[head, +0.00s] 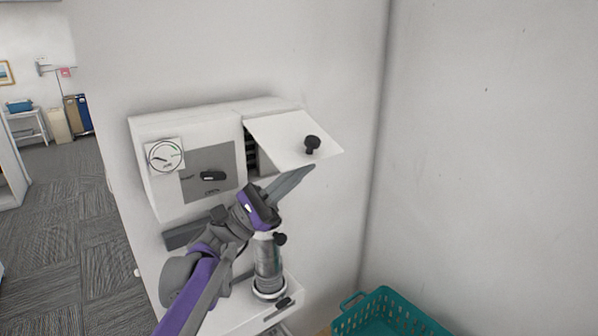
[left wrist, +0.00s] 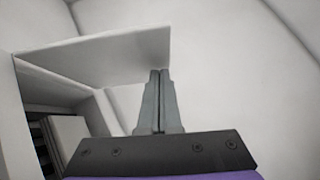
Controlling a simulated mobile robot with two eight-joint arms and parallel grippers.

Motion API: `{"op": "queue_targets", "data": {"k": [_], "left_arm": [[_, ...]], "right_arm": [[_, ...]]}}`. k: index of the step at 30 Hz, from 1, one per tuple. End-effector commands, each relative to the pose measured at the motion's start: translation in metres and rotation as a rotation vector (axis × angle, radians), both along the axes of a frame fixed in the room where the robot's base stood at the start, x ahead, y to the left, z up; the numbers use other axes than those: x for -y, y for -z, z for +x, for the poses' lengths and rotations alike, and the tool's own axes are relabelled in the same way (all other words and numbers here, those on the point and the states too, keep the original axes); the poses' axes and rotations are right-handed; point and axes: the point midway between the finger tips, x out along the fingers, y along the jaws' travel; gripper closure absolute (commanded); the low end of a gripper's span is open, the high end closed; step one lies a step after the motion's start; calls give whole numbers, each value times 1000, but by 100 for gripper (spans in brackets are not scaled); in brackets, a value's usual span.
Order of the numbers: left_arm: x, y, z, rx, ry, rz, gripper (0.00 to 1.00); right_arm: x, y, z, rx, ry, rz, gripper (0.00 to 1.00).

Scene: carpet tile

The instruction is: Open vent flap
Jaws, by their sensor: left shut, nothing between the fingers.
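The white vent flap (head: 280,135) with a black knob (head: 312,143) is hinged at its top edge on the white wall unit (head: 150,185). It stands swung outward and up, and the dark slatted opening (head: 250,155) shows beneath it. In the left wrist view the flap's underside (left wrist: 105,55) spans the upper left, with the opening (left wrist: 40,140) below. My left gripper (head: 302,172) is shut and empty, its fingertips just under the flap's lower right part. The wrist view shows the closed fingers (left wrist: 160,85) close to the flap's edge; I cannot tell whether they touch. My right gripper is not in view.
The unit's front has a round gauge (head: 165,156) and a dark switch (head: 213,176). Below, a clear cylinder with a black knob (head: 268,265) stands on a white ledge. A teal basket (head: 390,318) is at the lower right by the corner wall.

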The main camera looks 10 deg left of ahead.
Motion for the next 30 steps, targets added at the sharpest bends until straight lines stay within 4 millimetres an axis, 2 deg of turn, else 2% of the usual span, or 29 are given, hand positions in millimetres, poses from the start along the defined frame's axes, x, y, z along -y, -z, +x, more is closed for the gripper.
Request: {"op": "queue_targets", "data": {"k": [3,9,12,23,26,30], "left_arm": [[6,-10,-6,-55,4,-57,100],[13,-31,-13,-172,4,-177,100],[13,-34,-13,-199,2,-201,100],[12,-32,-13,-204,1,-203,100],[8,-26,-16,-204,0,-204,100],[-5,-9,-25,-206,-3,-203,100]], "right_arm": [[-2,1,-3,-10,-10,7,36],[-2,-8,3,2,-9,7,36],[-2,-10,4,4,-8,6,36],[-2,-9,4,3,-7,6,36],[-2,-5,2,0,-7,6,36],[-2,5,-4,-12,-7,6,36]]}}
